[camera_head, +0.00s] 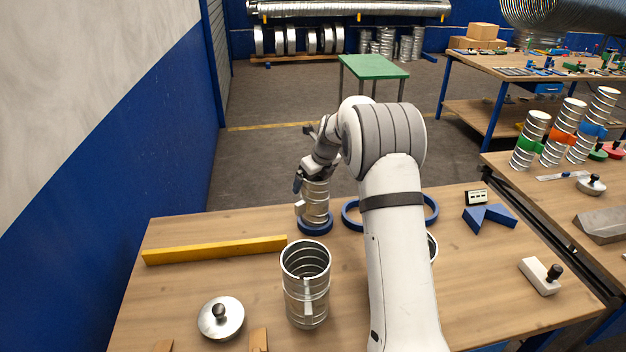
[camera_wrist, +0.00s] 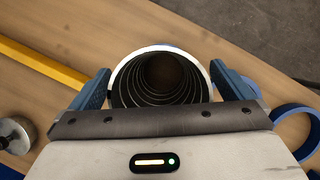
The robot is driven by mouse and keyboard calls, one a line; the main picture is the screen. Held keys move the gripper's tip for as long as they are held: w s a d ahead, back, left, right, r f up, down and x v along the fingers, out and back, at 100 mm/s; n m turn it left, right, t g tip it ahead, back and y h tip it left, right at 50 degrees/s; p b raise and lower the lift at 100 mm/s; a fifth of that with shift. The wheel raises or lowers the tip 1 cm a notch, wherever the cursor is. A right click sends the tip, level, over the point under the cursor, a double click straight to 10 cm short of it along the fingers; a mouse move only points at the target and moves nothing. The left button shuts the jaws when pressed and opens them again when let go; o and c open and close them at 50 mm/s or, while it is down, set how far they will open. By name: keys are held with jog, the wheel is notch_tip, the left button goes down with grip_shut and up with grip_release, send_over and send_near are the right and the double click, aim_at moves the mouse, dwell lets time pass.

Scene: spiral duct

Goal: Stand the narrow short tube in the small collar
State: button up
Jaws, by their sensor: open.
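The narrow short tube (camera_head: 315,205) is a ribbed silver cylinder, standing upright at the small blue collar (camera_head: 315,229) near the table's far edge. Its lower end appears to be within the ring; the exact seating is hidden. My gripper (camera_head: 313,182) is at the tube's top, pointing down. In the wrist view my gripper (camera_wrist: 161,85) is open, with one blue finger on each side of the tube (camera_wrist: 128,88), whose open mouth and ribbed inside show. The collar is mostly hidden there.
A larger blue collar (camera_head: 350,213) lies right of the small one, partly behind my arm. A wider silver tube (camera_head: 306,290) stands nearer. A yellow bar (camera_head: 215,250) lies left, a knobbed lid (camera_head: 221,319) in front. A blue V-shaped block (camera_head: 490,217) lies right.

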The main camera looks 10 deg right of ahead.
jog(key=b+v, duration=0.1)
jog(key=v, duration=0.6)
jog(key=shift+r+b, duration=0.35)
jog(key=shift+s, duration=0.1)
